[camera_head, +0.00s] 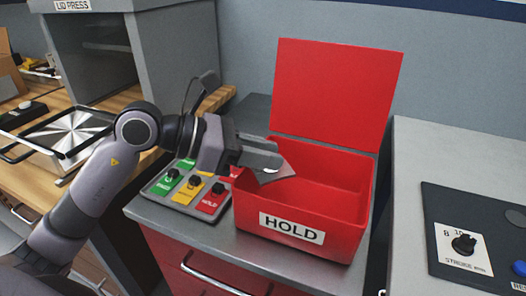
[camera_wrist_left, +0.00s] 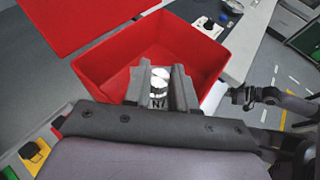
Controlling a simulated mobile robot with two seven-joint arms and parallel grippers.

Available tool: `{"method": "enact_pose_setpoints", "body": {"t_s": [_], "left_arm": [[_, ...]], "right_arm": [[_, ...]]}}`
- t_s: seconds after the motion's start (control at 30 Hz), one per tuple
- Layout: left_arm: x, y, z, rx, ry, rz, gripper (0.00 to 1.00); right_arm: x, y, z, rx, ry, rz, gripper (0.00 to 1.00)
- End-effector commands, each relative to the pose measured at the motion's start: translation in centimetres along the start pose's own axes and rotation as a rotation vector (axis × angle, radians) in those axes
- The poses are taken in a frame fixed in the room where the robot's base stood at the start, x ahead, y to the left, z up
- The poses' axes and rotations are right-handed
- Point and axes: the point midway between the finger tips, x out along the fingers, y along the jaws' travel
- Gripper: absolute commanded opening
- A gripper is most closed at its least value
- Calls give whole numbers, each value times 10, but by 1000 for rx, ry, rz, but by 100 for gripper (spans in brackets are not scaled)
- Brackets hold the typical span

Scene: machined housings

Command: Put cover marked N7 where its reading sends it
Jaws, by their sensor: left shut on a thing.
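My left gripper (camera_head: 268,163) reaches in from the left over the red HOLD box (camera_head: 290,233) and is shut on a grey metal cover (camera_head: 284,172). In the left wrist view the cover (camera_wrist_left: 159,84) sits between the two fingers (camera_wrist_left: 161,88), with a dark marking starting with N partly showing. The cover is above the box opening, near its left wall, apart from the floor of the box. The box's lid (camera_head: 336,92) stands open at the back. What seems to be my right arm (camera_wrist_left: 275,98) shows at the right of the wrist view; its jaws are not clear.
Further left are a metal tray with handles (camera_head: 60,135) and a grey LID PRESS (camera_head: 105,50). A dial panel (camera_head: 470,245) lies on the right bench.

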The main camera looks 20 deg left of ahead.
Motion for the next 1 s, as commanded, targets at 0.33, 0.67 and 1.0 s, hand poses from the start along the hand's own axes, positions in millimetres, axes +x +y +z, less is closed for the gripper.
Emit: {"method": "enact_pose_setpoints", "body": {"t_s": [0.33,0.67,1.0], "left_arm": [[1,0,-2,0,0,0,51],[-1,0,3,0,0,0,51],[-46,1,6,0,4,5,51]], "right_arm": [[1,-1,-2,-1,5,-5,0],[-2,-1,-5,-2,6,-5,0],[1,3,3,-5,1,4,0]]}}
